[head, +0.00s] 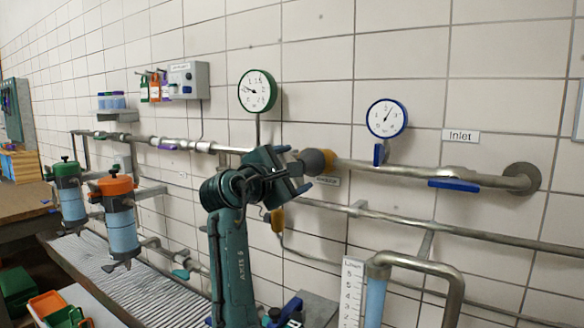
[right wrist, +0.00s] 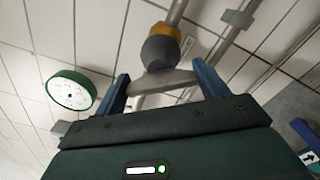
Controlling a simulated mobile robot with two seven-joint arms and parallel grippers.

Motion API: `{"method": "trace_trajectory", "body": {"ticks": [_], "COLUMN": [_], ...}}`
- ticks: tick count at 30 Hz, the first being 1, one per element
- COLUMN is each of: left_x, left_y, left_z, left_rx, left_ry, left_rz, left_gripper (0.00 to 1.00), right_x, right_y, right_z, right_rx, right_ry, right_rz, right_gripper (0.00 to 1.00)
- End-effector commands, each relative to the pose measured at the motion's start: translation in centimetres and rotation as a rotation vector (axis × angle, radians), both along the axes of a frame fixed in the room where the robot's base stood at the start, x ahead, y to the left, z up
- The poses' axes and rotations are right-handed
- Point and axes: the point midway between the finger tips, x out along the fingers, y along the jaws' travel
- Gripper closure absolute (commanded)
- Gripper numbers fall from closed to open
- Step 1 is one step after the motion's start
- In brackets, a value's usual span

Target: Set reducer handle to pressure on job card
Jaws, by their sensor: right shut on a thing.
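The reducer (head: 318,161), a grey bell with an orange ring, sits on the upper pipe below and between the two gauges. My right gripper (head: 297,168) is at its left side. In the right wrist view the grey bar handle (right wrist: 165,82) of the reducer lies between the blue fingers of my right gripper (right wrist: 163,88), which is shut on it. The green-rimmed gauge (head: 257,91) has its needle toward the left; it also shows in the right wrist view (right wrist: 71,91). The blue-rimmed gauge (head: 387,118) has its needle toward the upper right. I cannot make out a job card. My left gripper is out of view.
A blue lever (head: 453,184) lies along the inlet pipe under the "Inlet" sign (head: 460,136). A lower pipe (head: 470,233) runs along the wall. Filters with green (head: 67,169) and orange (head: 115,185) tops hang at left. A bent pipe (head: 415,259) rises at front right.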

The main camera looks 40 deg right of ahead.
Motion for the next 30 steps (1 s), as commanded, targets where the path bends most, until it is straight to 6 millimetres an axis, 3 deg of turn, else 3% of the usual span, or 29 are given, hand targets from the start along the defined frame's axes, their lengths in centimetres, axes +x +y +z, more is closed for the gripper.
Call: {"method": "trace_trajectory", "body": {"ticks": [2,3,10,20,25,30], "left_x": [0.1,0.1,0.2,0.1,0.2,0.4], "left_y": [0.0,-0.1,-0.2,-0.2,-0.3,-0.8], "left_z": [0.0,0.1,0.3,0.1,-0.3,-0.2], "left_rx": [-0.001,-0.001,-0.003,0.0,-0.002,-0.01], "left_ry": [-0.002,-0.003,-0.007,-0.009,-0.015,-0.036], "left_rz": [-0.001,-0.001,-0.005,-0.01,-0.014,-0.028], "left_gripper": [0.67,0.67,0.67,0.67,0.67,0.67], "right_x": [0.0,0.0,0.0,-0.1,-0.7,-1.8], "right_y": [0.0,0.0,0.0,0.4,2.8,6.6], "right_z": [0.0,0.0,0.0,-0.1,-0.3,-0.3], "right_rx": [0.0,0.0,-0.001,-0.001,0.0,0.0], "right_ry": [0.001,0.001,0.002,0.003,0.002,0.002], "right_rz": [0.0,0.0,0.0,0.001,0.004,0.004], "right_gripper": [0.5,0.26,0.07,0.06,0.06,0.06]}}
